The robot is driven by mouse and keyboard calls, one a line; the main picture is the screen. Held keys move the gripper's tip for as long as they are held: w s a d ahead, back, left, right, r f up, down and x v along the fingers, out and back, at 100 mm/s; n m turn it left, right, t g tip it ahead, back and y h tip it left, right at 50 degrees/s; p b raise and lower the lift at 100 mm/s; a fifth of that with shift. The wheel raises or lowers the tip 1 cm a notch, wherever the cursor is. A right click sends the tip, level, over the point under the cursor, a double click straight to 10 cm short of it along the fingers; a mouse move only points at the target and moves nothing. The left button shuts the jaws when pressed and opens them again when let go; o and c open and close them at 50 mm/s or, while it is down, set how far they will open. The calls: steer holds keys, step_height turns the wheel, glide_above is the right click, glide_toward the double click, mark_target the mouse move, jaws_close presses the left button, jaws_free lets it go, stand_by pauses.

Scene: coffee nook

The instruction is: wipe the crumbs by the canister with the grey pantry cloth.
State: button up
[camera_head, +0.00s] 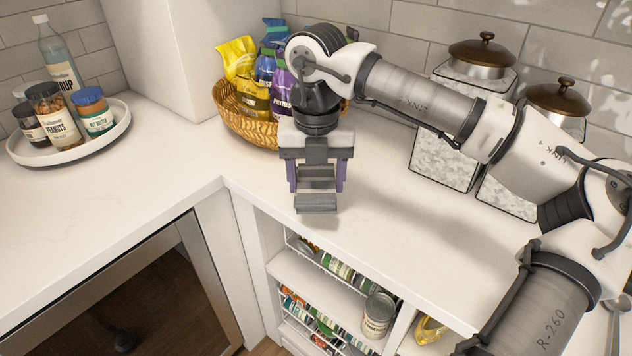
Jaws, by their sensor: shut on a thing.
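My gripper (316,205) points down over the counter, near its front edge and in front of the basket. A large glass canister (440,155) with a bronze lid stands against the back wall, partly behind my arm. A second canister (505,192) stands to its right, also partly covered. I can make out no crumbs on the visible counter.
A wicker basket (237,117) of snack bags stands behind my gripper. A round white tray (35,157) with jars and a syrup bottle (60,70) is at far left. Open shelves (340,300) with cans lie below the counter edge. The counter (390,235) right of my gripper is clear.

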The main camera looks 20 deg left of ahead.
steer(key=shift+r+p, duration=0.45)
steer(key=shift+r, duration=0.6)
